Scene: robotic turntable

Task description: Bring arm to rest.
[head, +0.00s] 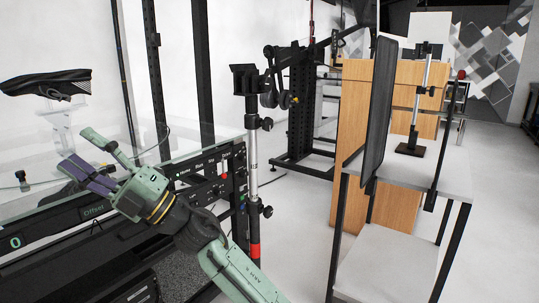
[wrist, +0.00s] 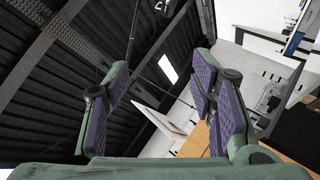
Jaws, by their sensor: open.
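My gripper (head: 84,154) is at the left in the head view, green with purple finger pads. Its two fingers are spread apart and nothing shows between them. My green and dark arm reaches up and left to it from the bottom of the picture. In the wrist view, my gripper (wrist: 160,75) also shows open and empty, with the dark ceiling and white wall beyond.
A glass-topped machine with an offset display (head: 93,211) fills the left. A white-topped table (head: 443,170) with a dark upright panel (head: 381,112) stands at right. Bare floor (head: 300,225) lies between.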

